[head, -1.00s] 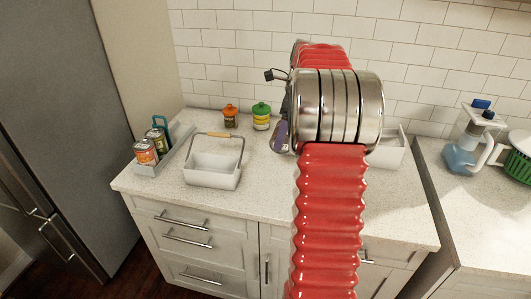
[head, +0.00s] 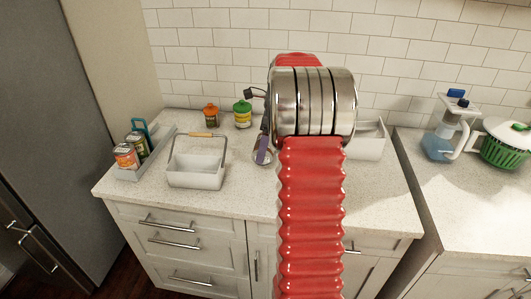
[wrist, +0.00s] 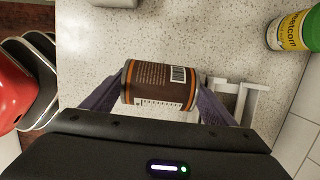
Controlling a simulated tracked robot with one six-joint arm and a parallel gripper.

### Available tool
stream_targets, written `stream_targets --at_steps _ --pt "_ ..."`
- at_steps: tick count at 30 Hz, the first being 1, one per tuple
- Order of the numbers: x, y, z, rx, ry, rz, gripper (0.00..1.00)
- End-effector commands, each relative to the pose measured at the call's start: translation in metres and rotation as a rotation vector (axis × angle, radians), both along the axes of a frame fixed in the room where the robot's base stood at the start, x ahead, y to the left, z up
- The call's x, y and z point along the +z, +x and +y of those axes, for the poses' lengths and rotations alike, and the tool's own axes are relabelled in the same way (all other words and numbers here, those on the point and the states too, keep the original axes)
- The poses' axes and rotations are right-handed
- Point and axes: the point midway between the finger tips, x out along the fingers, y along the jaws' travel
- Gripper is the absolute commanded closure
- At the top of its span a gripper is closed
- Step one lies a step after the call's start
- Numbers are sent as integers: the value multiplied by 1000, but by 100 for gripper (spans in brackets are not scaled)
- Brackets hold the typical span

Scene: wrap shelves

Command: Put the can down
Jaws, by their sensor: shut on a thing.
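My gripper (wrist: 160,92) is shut on a brown can (wrist: 160,84) with orange bands and a barcode. The can lies sideways in the wrist picture, between the two purple-grey fingers, with the speckled counter (wrist: 140,35) behind it. I cannot tell how far it is above the counter. In the head view a purple finger of my gripper (head: 263,150) shows left of my arm, over the counter (head: 235,205), right of the white handled basket (head: 196,180). My arm hides most of the gripper there, and the can is not clear.
A grey tray (head: 152,165) at left holds an orange-labelled can (head: 125,156) and a green one (head: 137,145). A white bin (head: 370,145) is right of my arm. Counter is clear between basket and arm.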

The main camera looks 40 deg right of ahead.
Motion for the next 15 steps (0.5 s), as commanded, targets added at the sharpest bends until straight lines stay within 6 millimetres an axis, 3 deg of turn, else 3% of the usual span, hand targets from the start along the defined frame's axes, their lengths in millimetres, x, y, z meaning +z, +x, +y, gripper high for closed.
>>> stream_targets --at_steps 6,15 --pt "-2 0 0 0 0 0 58" --pt "-35 0 1 0 1 1 58"
